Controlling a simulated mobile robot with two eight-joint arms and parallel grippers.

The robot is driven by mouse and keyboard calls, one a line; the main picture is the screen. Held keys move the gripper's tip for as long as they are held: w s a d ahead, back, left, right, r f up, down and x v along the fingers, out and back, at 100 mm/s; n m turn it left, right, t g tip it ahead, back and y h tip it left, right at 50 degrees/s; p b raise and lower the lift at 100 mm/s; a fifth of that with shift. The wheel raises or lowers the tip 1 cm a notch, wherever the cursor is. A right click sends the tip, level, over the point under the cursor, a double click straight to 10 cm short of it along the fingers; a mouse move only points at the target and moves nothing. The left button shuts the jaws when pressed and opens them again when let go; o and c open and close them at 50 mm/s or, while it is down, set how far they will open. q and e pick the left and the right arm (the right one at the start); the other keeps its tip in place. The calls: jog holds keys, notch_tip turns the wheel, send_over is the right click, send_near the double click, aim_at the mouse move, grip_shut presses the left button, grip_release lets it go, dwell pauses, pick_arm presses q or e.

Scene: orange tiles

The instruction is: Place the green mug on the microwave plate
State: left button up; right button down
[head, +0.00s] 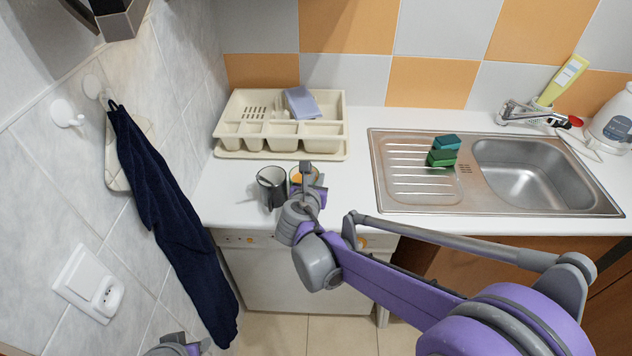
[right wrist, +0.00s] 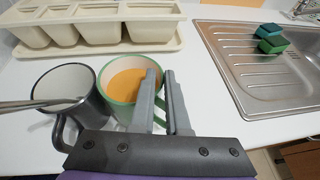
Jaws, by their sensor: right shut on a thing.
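No microwave or microwave plate is in view.
A dark grey mug (head: 272,189) with a utensil in it stands just left of the green mug. A cream cutlery tray (head: 281,143) is behind. The steel sink (head: 527,172) with green sponges (head: 443,150) is right. A dark blue towel (head: 172,212) hangs left.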

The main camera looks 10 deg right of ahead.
jog(key=shift+f, duration=0.4)
jog(key=shift+f, duration=0.1)
jog(key=c, duration=0.9)
grip_release()
